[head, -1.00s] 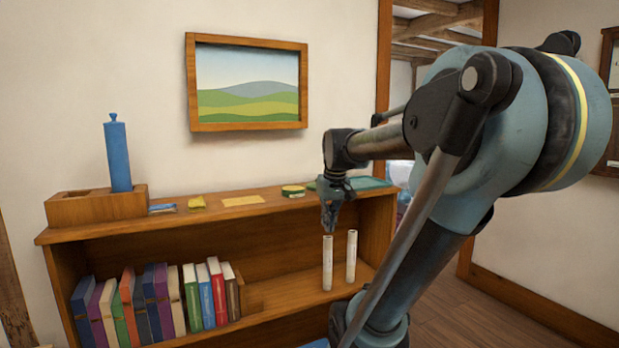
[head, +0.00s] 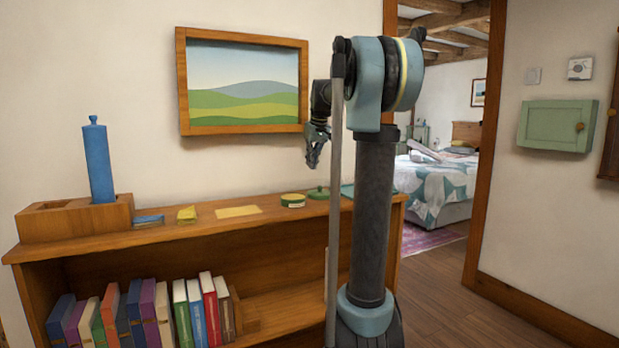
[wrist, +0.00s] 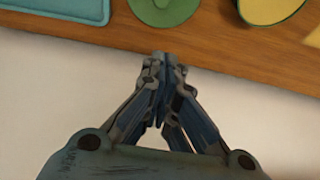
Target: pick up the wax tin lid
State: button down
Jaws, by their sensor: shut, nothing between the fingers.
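The wax tin lid looks to be the flat green round piece (head: 319,193) with a small knob, lying on the shelf top; in the wrist view it is a green disc (wrist: 163,10) cut off by the top edge. Left of it in the head view is a round yellow and green tin (head: 293,200), also in the wrist view (wrist: 270,10) at the upper right. My gripper (head: 312,164) is shut and empty, above the shelf top and apart from the lid. In the wrist view its fingertips (wrist: 163,56) meet below the lid, near the shelf edge.
The bookshelf top (head: 165,232) also bears a yellow sheet (head: 239,211), a yellow block (head: 187,215), a blue item (head: 149,220) and a wooden holder (head: 60,222) with a blue cylinder (head: 99,163). A teal mat (wrist: 55,8) lies beside the lid. A framed picture (head: 243,85) hangs behind.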

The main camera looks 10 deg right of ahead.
aim_at(323, 198)
jog(key=x, duration=0.9)
jog(key=shift+f, duration=0.25)
jog(key=shift+d, duration=0.1)
jog(key=s+d, duration=0.1)
jog(key=s, duration=0.3)
jog(key=s+d, duration=0.1)
jog(key=s, duration=0.3)
jog(key=s+d, duration=0.2)
jog(key=s, duration=0.2)
jog(key=shift+s, duration=0.1)
jog(key=shift+r, duration=0.1)
